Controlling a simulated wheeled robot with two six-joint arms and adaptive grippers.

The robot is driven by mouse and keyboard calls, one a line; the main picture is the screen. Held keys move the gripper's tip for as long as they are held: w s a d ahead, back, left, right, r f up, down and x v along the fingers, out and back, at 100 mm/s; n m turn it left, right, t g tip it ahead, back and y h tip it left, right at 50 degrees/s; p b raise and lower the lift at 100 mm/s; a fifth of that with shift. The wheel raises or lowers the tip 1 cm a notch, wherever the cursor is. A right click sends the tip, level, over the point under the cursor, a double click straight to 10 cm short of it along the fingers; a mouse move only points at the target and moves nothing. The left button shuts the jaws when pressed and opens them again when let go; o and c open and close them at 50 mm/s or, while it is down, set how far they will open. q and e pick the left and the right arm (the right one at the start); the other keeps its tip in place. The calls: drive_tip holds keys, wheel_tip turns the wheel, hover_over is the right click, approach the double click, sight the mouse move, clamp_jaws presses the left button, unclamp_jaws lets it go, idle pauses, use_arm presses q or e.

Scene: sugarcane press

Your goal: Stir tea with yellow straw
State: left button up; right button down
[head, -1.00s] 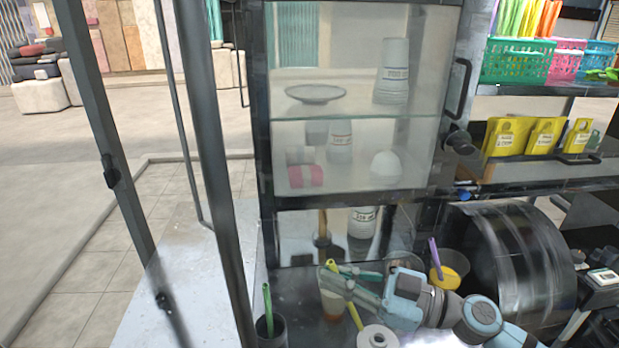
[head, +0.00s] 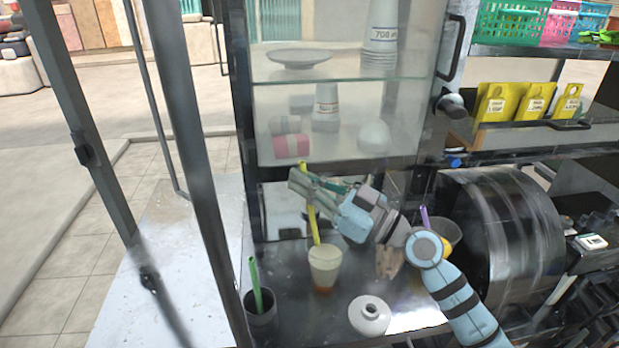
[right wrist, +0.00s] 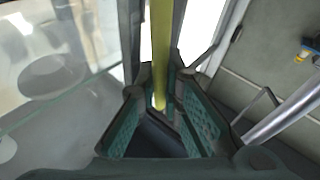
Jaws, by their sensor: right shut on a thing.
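A yellow straw (head: 315,228) stands nearly upright, tilted slightly, over the counter. My right gripper (head: 308,186) is shut on its upper part, and a short end sticks out above the fingers. The straw's lower end meets the rim of a pale cup of tea (head: 324,262) with an orange-brown bottom. Whether the end is inside the cup, and how deep, I cannot tell. In the right wrist view the yellow straw (right wrist: 160,45) runs between the fingers of my right gripper (right wrist: 160,100). My left gripper is out of view.
A dark cup (head: 260,318) with a green straw stands at the front left. A white round object with a hole (head: 370,315) lies in front. A glass cabinet (head: 345,120) rises close behind the gripper. A black drum (head: 495,235) stands at right. Bare counter (head: 290,285) surrounds the cup.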

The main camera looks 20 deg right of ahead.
sight(316, 228)
drive_tip(key=f+b, duration=0.2)
drive_tip(key=f, duration=0.1)
drive_tip(key=d+f+b, duration=0.1)
drive_tip(key=f+b, duration=0.2)
drive_tip(key=f, duration=0.1)
drive_tip(key=f+b, duration=0.2)
drive_tip(key=f, duration=0.2)
drive_tip(key=shift+s+d+f, duration=0.1)
drive_tip(key=shift+s+d, duration=0.25)
